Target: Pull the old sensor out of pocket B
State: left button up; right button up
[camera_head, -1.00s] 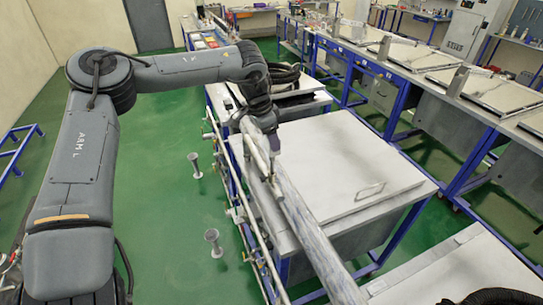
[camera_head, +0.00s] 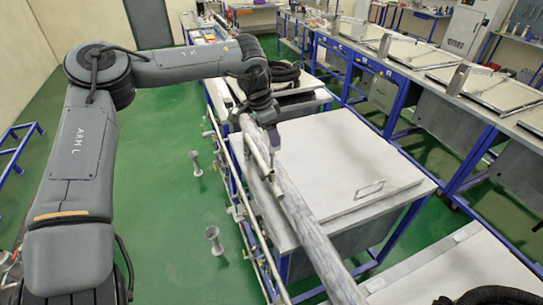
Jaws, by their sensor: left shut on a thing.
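My left gripper (camera_head: 270,130) is at the end of the arm that comes in from the left, over the long metal tube (camera_head: 305,228) along the front of the middle bench. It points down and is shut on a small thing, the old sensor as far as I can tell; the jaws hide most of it. I cannot make out pocket B or its letter. My right gripper is not in view.
A flat grey lid (camera_head: 335,165) with a handle (camera_head: 369,189) covers the middle bench. A black hose coil (camera_head: 285,76) lies on the bench behind. Two grey stands (camera_head: 214,241) are on the green floor. Lidded benches (camera_head: 480,90) stand at right.

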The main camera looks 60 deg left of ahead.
pick_arm(q)
jog(key=shift+r+p, duration=1.5)
jog(key=shift+r, duration=0.95)
